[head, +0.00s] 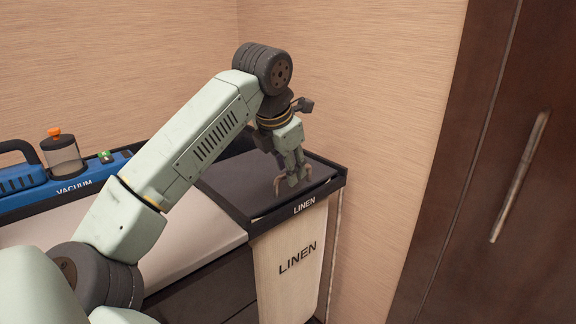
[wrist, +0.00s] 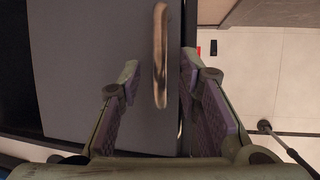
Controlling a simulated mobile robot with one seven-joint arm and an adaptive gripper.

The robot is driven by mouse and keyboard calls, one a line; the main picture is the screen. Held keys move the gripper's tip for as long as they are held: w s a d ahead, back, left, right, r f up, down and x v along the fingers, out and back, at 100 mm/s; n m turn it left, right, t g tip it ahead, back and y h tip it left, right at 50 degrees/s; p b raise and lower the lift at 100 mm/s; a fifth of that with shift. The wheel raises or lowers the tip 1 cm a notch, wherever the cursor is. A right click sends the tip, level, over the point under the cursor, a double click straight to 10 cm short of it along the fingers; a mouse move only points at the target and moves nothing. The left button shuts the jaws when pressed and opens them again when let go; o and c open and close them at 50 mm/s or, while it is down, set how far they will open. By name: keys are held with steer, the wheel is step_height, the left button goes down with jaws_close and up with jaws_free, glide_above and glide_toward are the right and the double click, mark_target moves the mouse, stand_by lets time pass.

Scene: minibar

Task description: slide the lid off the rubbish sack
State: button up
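The dark grey lid (head: 245,185) lies flat in a black frame on top of a pale sack (head: 288,262). Both the sack and the frame edge read LINEN; no rubbish label shows. A brown metal bar handle (wrist: 160,40) stands on the lid. My gripper (head: 292,178) is over the lid near its front right part. In the wrist view my gripper (wrist: 159,72) is open, one finger on each side of the handle, with gaps visible on both sides. In the head view the fingers hide much of the handle.
A blue vacuum (head: 75,186) with a clear canister (head: 62,155) sits at the left on the cart. The wall (head: 390,130) stands close to the right of the cart. A dark door (head: 500,180) is farther right. Pale floor (wrist: 285,90) shows beside the lid.

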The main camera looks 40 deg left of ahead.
steer(key=v, duration=1.2)
steer(key=shift+s, duration=0.1)
stand_by(0.4)
